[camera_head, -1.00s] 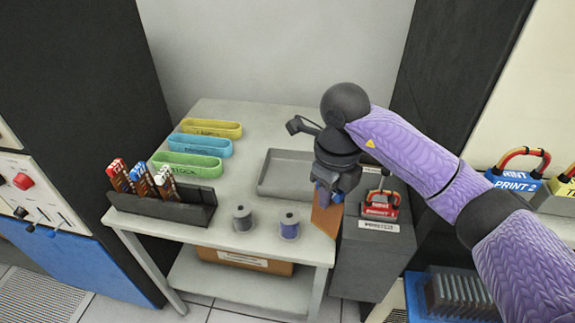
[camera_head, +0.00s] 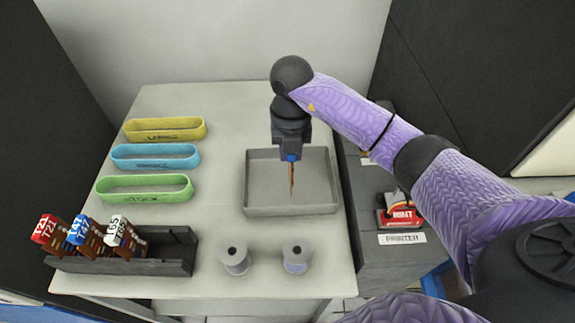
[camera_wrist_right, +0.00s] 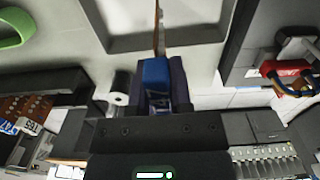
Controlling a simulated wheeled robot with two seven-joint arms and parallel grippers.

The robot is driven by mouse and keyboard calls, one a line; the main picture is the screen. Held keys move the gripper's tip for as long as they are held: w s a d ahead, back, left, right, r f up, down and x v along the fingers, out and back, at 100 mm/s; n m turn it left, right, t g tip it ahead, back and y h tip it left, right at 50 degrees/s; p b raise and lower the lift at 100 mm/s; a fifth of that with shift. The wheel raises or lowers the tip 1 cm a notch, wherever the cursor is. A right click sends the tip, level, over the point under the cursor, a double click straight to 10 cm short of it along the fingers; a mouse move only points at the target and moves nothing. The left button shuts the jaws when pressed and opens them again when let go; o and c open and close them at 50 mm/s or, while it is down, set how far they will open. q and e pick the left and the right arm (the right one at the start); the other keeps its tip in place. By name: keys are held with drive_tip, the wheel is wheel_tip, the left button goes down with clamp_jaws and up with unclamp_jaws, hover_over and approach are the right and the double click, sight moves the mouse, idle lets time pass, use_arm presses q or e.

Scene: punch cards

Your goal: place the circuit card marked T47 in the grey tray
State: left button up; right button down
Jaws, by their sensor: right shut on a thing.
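My right gripper (camera_head: 291,153) is shut on a blue-ended circuit card (camera_head: 292,180), which hangs upright and edge-on over the grey tray (camera_head: 295,211). The tray is shallow, rectangular and otherwise looks empty. I cannot tell whether the card's lower edge touches the tray floor. In the dark rack (camera_head: 160,268) stand a red-ended card marked T21 (camera_head: 46,230), a blue-ended card (camera_head: 80,232) whose marking is hard to read, and a white-ended card marked T65 (camera_head: 117,230).
Yellow (camera_head: 165,134), blue (camera_head: 155,161) and green (camera_head: 145,194) oval trays line the table's left side. Two spools (camera_head: 235,260) (camera_head: 296,258) stand in front of the grey tray. A dark cabinet with a red printer item (camera_head: 402,218) is right of the table.

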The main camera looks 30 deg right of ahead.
wheel_tip(320, 180, down, 4)
drive_tip(key=shift+b, duration=0.55)
drive_tip(key=shift+f, duration=0.1)
drive_tip(key=c, duration=0.5)
unclamp_jaws()
drive_tip(key=shift+c, duration=0.2)
use_arm(q)
drive_tip(key=shift+s+a+f, duration=0.1)
drive_tip(key=shift+a+f, duration=0.55)
drive_tip(key=shift+f, duration=0.05)
use_arm(e)
wheel_tip(320, 180, up, 12)
drive_tip(key=p, duration=0.3)
drive_tip(key=shift+f+p, duration=0.15)
drive_tip(key=shift+p, duration=0.2)
use_arm(q)
drive_tip(key=r, duration=0.1)
drive_tip(key=d+r, duration=0.1)
drive_tip(key=w+r, duration=0.1)
drive_tip(key=shift+d+r, duration=0.25)
drive_tip(key=shift+r, duration=0.05)
use_arm(e)
drive_tip(key=shift+r, duration=0.3)
